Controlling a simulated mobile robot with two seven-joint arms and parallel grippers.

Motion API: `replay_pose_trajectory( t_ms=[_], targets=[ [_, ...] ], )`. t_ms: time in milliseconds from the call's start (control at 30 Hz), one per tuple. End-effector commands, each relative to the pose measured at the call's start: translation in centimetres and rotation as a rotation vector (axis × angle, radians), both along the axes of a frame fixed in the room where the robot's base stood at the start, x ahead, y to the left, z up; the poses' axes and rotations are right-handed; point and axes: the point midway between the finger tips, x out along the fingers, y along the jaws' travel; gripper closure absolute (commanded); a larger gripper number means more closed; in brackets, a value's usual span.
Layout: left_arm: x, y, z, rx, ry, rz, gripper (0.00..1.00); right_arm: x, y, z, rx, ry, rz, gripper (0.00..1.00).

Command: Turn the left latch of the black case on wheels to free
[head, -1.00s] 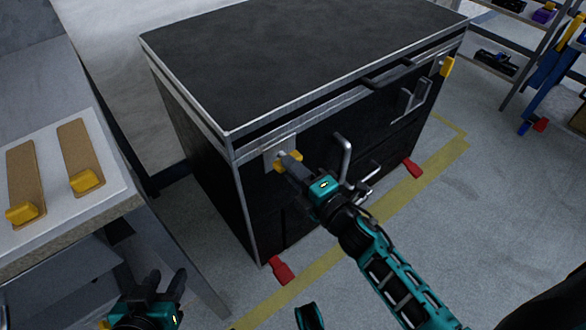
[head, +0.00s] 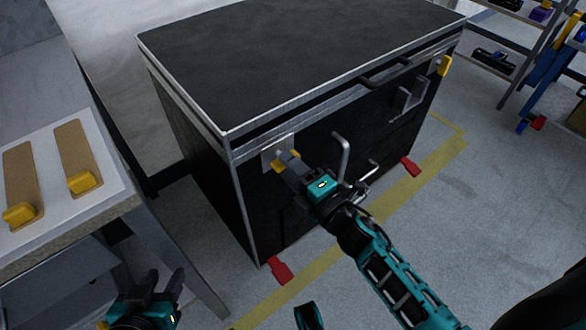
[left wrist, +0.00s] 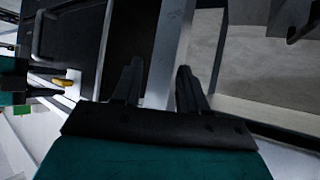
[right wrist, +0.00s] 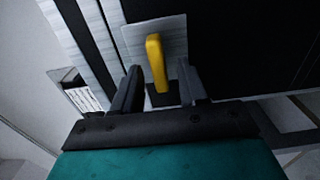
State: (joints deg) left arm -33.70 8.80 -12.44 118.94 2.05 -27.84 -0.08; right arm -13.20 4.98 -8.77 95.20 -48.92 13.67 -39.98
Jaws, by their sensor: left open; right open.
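The black case on wheels (head: 300,45) stands in the middle of the head view. Its left latch, a yellow handle (head: 278,167) on a pale metal plate, is at the left end of the front face, partly hidden by my right gripper (head: 286,164). In the right wrist view the yellow handle (right wrist: 156,62) lies between the spread fingers of my right gripper (right wrist: 160,85), with gaps beside it. My left gripper (head: 160,284) is open and empty, low between the bench and the case; its fingers (left wrist: 157,82) also show in the left wrist view.
A bench (head: 105,195) with yellow blocks on brown strips stands at the left. A yellow right latch (head: 444,66), grey bar handles (head: 341,155) and red foot levers (head: 279,270) are on the case. Shelves stand at the far right. The floor at right is open.

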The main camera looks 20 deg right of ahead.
Motion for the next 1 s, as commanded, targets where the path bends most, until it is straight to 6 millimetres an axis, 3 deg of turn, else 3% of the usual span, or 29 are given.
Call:
replay_pose_trajectory(
  t_ms=[233,700,1000],
  targets=[
    [0.0,0.0,0.3,0.000,-0.001,0.001,0.57,-1.9,-0.7,0.0,0.001,0.003,-0.001,0.57],
    [-0.2,0.1,0.7,0.001,0.004,0.003,0.57,-10.5,-3.8,0.0,0.000,0.003,-0.001,0.57],
    [-0.2,0.1,0.8,-0.002,0.004,0.005,0.57,-12.2,-4.4,0.0,0.000,0.000,0.000,0.57]
  ],
)
